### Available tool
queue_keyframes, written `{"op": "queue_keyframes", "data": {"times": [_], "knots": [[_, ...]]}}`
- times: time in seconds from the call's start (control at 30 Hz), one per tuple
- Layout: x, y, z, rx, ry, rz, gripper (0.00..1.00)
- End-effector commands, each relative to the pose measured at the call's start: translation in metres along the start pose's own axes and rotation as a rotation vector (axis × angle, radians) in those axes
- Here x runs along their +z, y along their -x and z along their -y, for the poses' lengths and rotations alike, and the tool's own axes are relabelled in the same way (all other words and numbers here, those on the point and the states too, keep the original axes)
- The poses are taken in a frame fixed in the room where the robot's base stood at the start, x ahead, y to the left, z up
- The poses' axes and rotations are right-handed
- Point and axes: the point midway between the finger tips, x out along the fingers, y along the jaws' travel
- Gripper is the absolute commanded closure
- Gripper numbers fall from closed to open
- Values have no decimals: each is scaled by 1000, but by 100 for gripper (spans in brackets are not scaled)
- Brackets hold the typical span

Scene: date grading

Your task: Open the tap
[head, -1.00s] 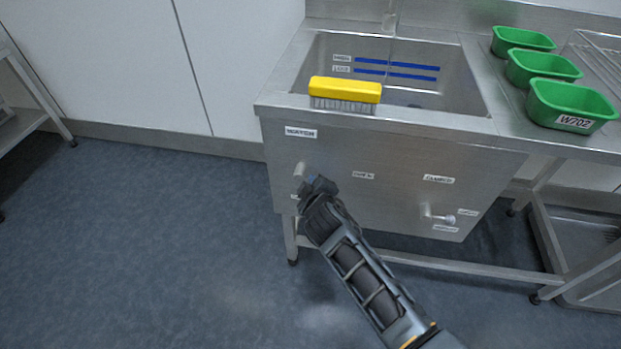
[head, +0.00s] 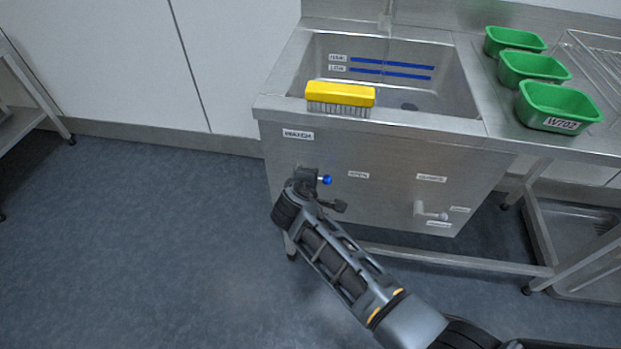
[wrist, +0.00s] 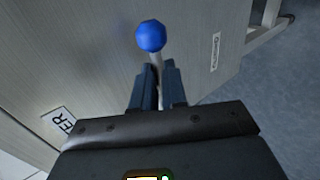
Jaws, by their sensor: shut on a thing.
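The water tap's lever has a blue knob (head: 327,180) and sits on the front of the steel sink below the WATER label (head: 298,134). My gripper (head: 312,178) is at the tap, shut on the lever just behind the knob. In the wrist view the blue knob (wrist: 150,36) sticks out past the fingers (wrist: 154,85), and the pale lever stem runs between them. In the head view the knob points to the right. The tap's body is hidden behind my gripper.
A second handle, with a white knob (head: 442,216), is at the lower right of the sink front. Green tubs (head: 545,122) stand on the right counter. The floor (head: 140,240) to the left is clear.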

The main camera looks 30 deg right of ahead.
Motion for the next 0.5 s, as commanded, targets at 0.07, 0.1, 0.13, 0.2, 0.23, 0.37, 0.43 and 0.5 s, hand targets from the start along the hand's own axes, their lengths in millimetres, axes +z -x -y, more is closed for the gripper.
{"op": "queue_keyframes", "data": {"times": [0.07, 0.1, 0.13, 0.2, 0.23, 0.37, 0.43, 0.5], "knots": [[0, 0, 0, 0, 6, 3, 100], [0, 0, 0, 0, 7, 3, 100], [0, 0, 0, 0, 8, 3, 100], [0, 0, 0, 0, 8, 3, 100], [0, 0, 0, 0, 8, 3, 100], [0, 0, 0, 0, 7, 3, 100], [0, 0, 0, 0, 7, 3, 84], [0, 0, 0, 0, 7, 3, 77]]}}
